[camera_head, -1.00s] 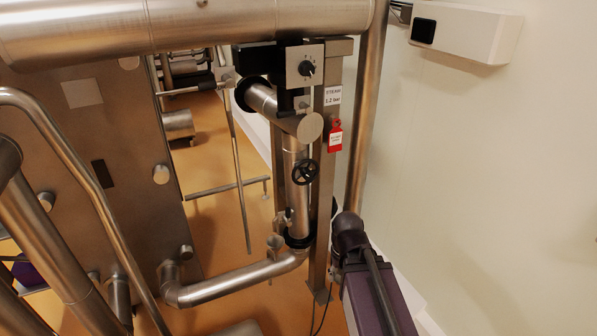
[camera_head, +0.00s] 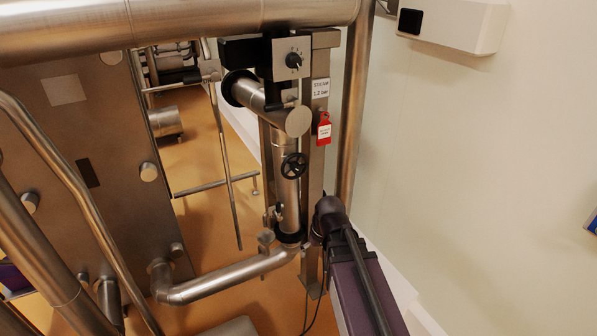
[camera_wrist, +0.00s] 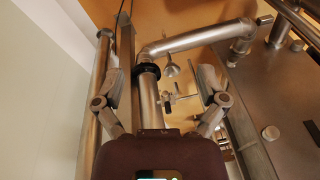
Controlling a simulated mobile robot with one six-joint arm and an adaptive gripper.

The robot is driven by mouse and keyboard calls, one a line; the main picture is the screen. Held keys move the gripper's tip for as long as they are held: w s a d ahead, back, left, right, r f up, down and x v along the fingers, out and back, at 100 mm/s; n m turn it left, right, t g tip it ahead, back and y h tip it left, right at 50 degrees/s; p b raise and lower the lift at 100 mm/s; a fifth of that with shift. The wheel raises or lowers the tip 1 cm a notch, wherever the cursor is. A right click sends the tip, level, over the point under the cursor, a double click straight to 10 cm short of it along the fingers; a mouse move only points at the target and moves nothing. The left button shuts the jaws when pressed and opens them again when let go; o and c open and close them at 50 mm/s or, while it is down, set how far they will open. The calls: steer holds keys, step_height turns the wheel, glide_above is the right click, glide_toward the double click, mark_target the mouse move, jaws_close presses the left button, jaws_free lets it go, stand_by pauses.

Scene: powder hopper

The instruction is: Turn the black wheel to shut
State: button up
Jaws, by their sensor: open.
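The black wheel (camera_head: 294,166) is a small spoked handwheel on the upright steel pipe, in the middle of the head view. My gripper (camera_wrist: 158,84) shows in the wrist view with its two fingers spread wide and nothing between them. Behind the gap stand the upright pipe and a small valve with a handle (camera_wrist: 172,98). The black wheel is not visible in the wrist view. In the head view my arm reaches up from the bottom right, and its fingers cannot be made out there.
A grey box with a black knob (camera_head: 293,60) sits above the wheel. A large horizontal pipe (camera_head: 180,18) crosses the top. A bent pipe (camera_head: 222,278) runs low.

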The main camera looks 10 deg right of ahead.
steer(key=w+r+n+t+y+b, duration=0.25)
steer(key=w+t, duration=0.35)
steer(key=w, duration=1.1)
steer(key=m+t+b, duration=0.1)
steer(key=t, duration=0.4)
glide_toward(299, 169)
steer(key=s+d, duration=0.1)
steer(key=s, duration=0.1)
steer(key=shift+s+d+r+y, duration=0.1)
steer(key=shift+d+r+y, duration=0.15)
steer(key=shift+r+y, duration=0.1)
steer(key=b+x, duration=0.5)
steer(key=x, duration=0.9)
steer(key=shift+s+a, duration=0.1)
steer(key=c, duration=1.2)
